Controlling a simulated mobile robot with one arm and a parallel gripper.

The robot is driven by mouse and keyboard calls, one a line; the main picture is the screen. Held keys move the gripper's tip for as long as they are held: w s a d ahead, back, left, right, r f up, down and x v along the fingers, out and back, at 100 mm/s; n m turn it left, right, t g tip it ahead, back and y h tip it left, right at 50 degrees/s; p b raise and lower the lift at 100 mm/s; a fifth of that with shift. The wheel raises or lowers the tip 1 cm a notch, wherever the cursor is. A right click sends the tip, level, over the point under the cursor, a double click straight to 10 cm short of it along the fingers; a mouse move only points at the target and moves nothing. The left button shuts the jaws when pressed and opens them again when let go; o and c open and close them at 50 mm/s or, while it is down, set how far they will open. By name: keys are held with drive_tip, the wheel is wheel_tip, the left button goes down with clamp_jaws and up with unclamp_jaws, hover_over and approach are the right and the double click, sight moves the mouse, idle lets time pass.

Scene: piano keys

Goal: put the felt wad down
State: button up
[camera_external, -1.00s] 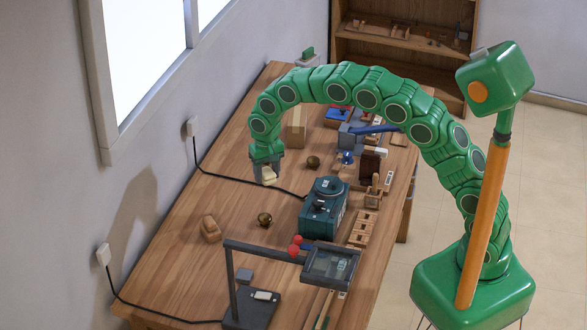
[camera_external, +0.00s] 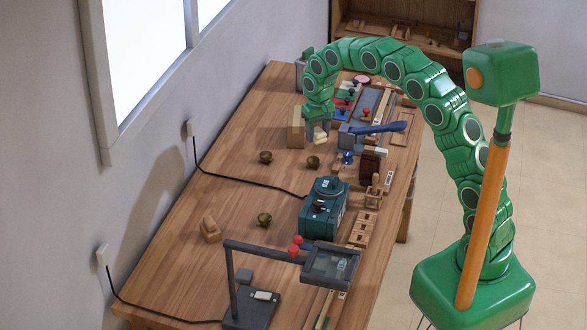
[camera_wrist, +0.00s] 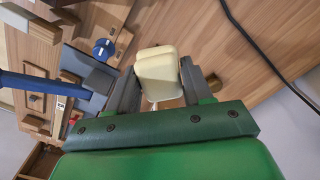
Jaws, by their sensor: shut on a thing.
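The cream felt wad (camera_wrist: 157,65) is a small rounded block between the two grey jaws of my gripper (camera_wrist: 158,82) in the wrist view. My gripper is shut on it. In the camera_external view, my gripper (camera_external: 318,131) hangs over the far half of the workbench (camera_external: 240,190), and the pale wad (camera_external: 320,139) shows at its lower end. The gripper is just right of a tan wooden block (camera_external: 296,128). I cannot tell whether the wad touches the bench.
A blue lever (camera_external: 380,127) on a grey base stands right of my gripper. Round brass knobs (camera_external: 313,162) sit nearer the camera. A teal machine (camera_external: 322,212) and a magnifier stand (camera_external: 232,285) stand further forward. A black cable (camera_external: 245,180) crosses the bench. The left part is mostly clear.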

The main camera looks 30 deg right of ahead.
drive_tip(key=w+d+r, duration=0.1)
drive_tip(key=d, duration=1.8)
drive_tip(key=shift+w+d+r, duration=0.15)
drive_tip(key=shift+w+d, duration=0.1)
drive_tip(key=shift+d, duration=0.05)
drive_tip(key=n, duration=0.9)
hover_over(301, 198)
wheel_tip(301, 198, down, 7)
drive_tip(key=shift+s+f, duration=0.1)
drive_tip(key=shift+f, duration=4.25)
drive_tip(key=shift+f, duration=0.15)
drive_tip(key=o, duration=1)
